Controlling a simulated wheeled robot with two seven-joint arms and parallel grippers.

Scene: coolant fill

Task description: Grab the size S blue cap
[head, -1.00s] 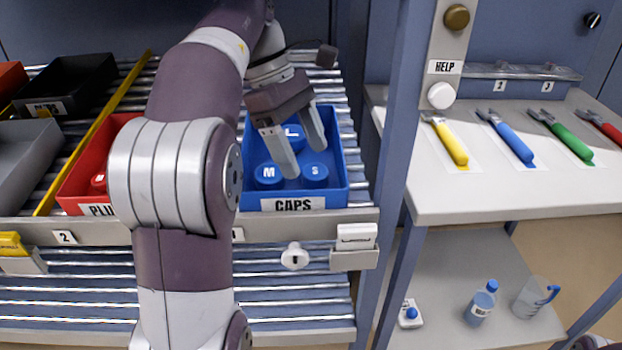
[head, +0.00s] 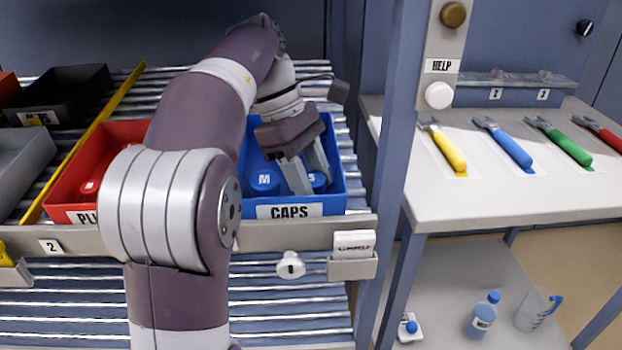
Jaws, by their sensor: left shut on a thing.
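The size S blue cap (head: 319,182) sits at the right of the blue caps bin, partly hidden by my gripper. My left gripper (head: 312,185) reaches down into the bin and is shut on the S cap, with one finger on each side of it. The M blue cap (head: 264,183) stands to the left of the gripper, apart from it. The L cap is hidden behind my gripper. The blue bin (head: 336,205) carries a CAPS label (head: 290,211) on its front. My right gripper is not in view.
A red bin (head: 62,190) stands left of the blue bin, partly behind my left arm. A blue-grey post (head: 393,130) rises on the right. Beyond it, a table (head: 500,200) holds several coloured-handled tools.

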